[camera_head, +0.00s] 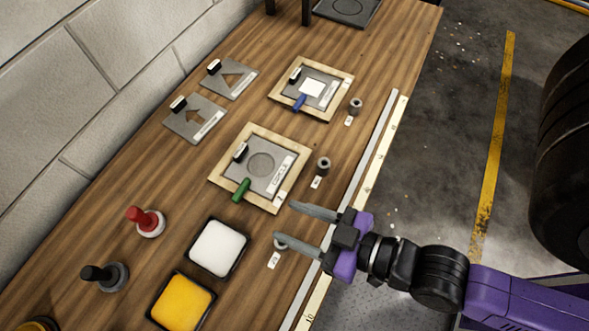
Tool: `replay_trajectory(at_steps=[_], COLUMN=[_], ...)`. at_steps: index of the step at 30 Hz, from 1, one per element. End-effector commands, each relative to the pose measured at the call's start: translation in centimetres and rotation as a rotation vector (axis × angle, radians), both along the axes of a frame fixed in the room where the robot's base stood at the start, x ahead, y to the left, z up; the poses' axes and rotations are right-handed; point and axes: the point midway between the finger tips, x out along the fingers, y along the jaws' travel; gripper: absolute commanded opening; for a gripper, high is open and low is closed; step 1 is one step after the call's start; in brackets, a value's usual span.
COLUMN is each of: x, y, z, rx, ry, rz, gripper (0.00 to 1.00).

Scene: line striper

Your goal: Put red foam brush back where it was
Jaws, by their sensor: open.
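A red-handled piece with a round pale base (146,220), which looks like the red foam brush, stands upright on the wooden table at the left. Whether its base is foam or a separate holder, I cannot tell. My gripper (286,221) is open and empty at the table's right side, well to the right of the red piece. Its fingers point left. A small grey cylinder (280,240) with a white label below it is at the lower fingertip, partly hidden by it. Two similar grey cylinders (323,165) (355,105) stand farther up.
A black-handled piece (103,275), a white tray (218,248) and a yellow tray (181,300) are nearby. Framed stencils hold a green-handled tool (241,189) and a blue-handled one (299,102). Loose stencil plates (195,118) lie near the wall. A ruler strip (372,170) lines the table's right edge.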

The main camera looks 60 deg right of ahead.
Motion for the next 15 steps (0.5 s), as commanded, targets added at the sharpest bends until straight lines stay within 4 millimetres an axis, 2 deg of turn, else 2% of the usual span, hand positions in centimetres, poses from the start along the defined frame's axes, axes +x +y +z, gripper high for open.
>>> replay_trajectory(at_steps=[1,6,15], x=[-1.5,-4.0,-4.6], y=[-1.0,-2.8,-3.3], z=[0.7,2.9,3.7], rx=[-0.007,-0.016,-0.018], ry=[0.000,-0.024,-0.034], rz=[-0.010,-0.024,-0.023], gripper=[0.48,0.48,0.48])
